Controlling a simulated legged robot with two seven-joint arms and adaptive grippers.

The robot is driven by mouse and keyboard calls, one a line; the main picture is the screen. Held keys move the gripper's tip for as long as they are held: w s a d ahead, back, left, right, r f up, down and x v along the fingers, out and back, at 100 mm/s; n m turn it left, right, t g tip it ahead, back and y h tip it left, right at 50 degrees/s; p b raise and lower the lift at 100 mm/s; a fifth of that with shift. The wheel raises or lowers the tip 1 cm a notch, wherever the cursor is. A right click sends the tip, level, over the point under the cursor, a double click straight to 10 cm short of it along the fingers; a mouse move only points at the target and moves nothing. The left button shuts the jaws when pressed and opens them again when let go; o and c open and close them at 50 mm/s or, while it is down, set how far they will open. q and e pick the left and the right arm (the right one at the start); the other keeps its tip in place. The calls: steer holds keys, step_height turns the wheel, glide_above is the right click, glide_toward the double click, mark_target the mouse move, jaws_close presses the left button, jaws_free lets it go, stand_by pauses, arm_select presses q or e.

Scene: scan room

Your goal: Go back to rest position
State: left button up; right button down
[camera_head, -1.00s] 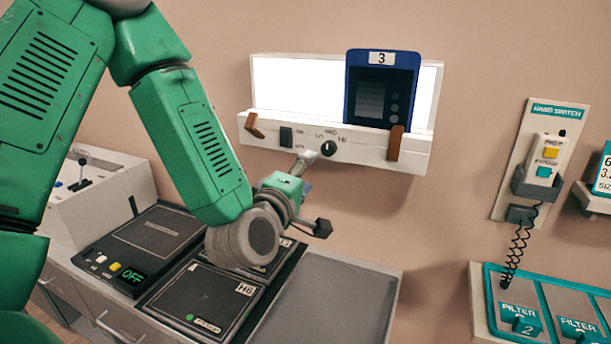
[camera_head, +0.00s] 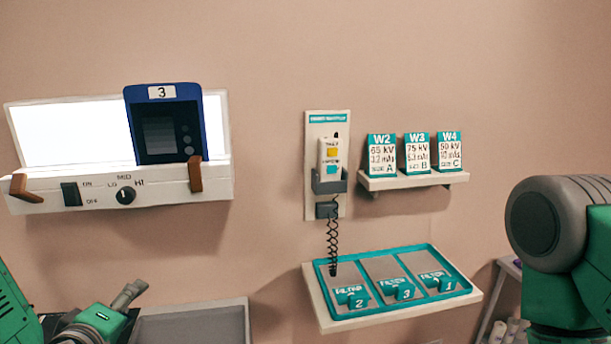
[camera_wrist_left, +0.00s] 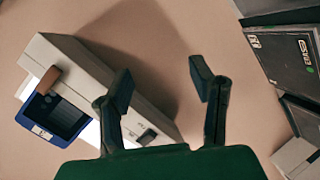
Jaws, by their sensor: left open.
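My left gripper (camera_head: 128,296) shows at the lower left of the head view, below the wall-mounted light box and apart from it. In the left wrist view its two fingers (camera_wrist_left: 161,82) are spread apart with nothing between them. A part of my right arm (camera_head: 560,250) shows at the right edge; its gripper is outside the picture.
The light box (camera_head: 100,190) holds a blue cassette marked 3 (camera_head: 163,125). A hand switch (camera_head: 329,160) hangs on the wall beside a card shelf (camera_head: 415,181). A filter tray (camera_head: 395,313) juts out below. A grey tray (camera_head: 195,325) lies beside my left gripper.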

arm_select(q)
steer(key=s+d+f+m+g+b, duration=0.1)
steer(key=s+f+m+g, duration=0.1)
steer(key=f, duration=0.4)
steer(key=s+d+f+m+g+h, duration=0.1)
steer(key=s+f+m+g, duration=0.1)
steer(key=s+f, duration=0.2)
steer(key=s+d+f+m+g+b, duration=0.1)
steer(key=s+f+m+g, duration=0.1)
steer(key=f, duration=0.7)
steer(key=shift+s+d+f+m+h+b, duration=0.2)
steer(key=shift+s+m+h+b, duration=0.1)
steer(key=shift+s+m, duration=0.3)
steer(key=s+f+m+g+b, duration=0.2)
steer(key=s+f+m+g, duration=0.4)
steer(key=s+f, duration=0.7)
steer(key=s+g, duration=0.1)
steer(key=s, duration=0.3)
steer(key=shift+m+g+b, duration=0.3)
steer(key=shift+m, duration=0.1)
steer(key=shift+w+f, duration=0.1)
